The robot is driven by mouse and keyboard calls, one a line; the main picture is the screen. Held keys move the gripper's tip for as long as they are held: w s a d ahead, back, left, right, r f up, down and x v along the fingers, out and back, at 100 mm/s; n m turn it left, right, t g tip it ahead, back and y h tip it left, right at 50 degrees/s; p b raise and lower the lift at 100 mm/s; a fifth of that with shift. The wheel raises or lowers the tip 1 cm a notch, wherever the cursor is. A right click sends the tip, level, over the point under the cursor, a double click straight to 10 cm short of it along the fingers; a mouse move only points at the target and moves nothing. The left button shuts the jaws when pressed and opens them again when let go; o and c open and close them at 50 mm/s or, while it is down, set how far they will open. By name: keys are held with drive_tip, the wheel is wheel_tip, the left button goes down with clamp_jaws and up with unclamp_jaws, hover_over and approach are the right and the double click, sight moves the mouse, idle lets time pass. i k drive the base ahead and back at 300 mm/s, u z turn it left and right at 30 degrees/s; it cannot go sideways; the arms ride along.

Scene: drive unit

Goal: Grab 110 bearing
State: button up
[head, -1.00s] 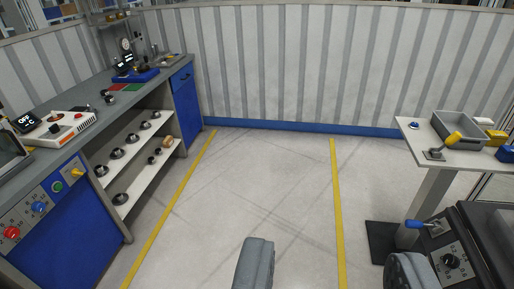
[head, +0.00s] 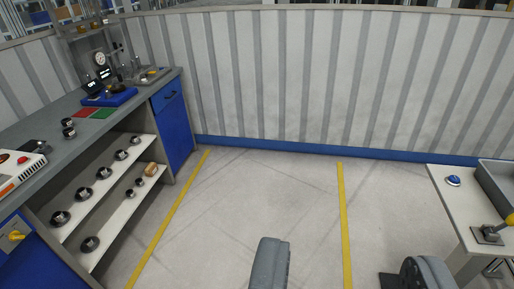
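No number is readable, so I cannot tell which is the 110 bearing. My gripper (head: 346,268) is open and empty at the bottom of the view, its fingers wide apart over the floor, far from the shelves.
The grey bench (head: 60,115) has a blue drawer cabinet (head: 172,125) at its far end. A side table (head: 455,205) with a blue button and grey tray stands at right. The floor (head: 260,195) between the yellow lines is clear up to the panelled wall (head: 300,75).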

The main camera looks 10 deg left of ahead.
sight(70, 133)
drive_tip(key=i, duration=3.15)
drive_tip(key=u, duration=2.5)
